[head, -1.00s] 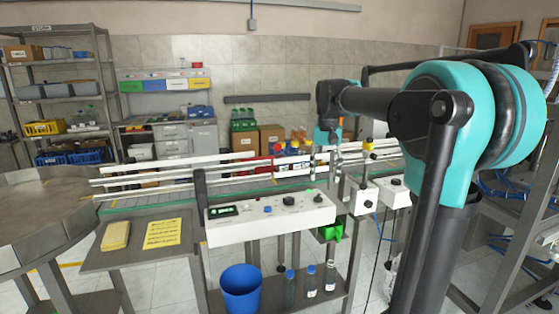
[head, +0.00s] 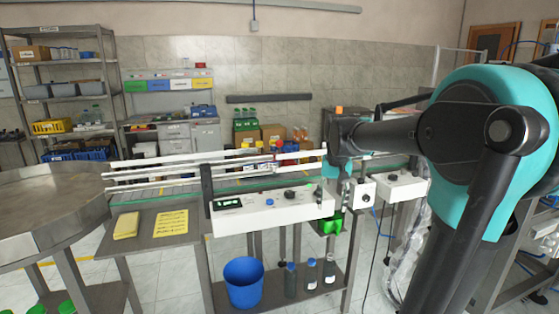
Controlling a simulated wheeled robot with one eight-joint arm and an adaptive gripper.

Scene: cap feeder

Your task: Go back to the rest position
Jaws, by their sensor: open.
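My arm reaches in from the right, and its dark wrist (head: 340,132) hangs over the conveyor line.
The white control box (head: 270,209) stands before the conveyor rails (head: 215,175). A blue bucket (head: 243,285) and several bottles are on the lower shelf. A round metal table (head: 45,208) is at left. A yellow sheet (head: 167,225) lies on the side table.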

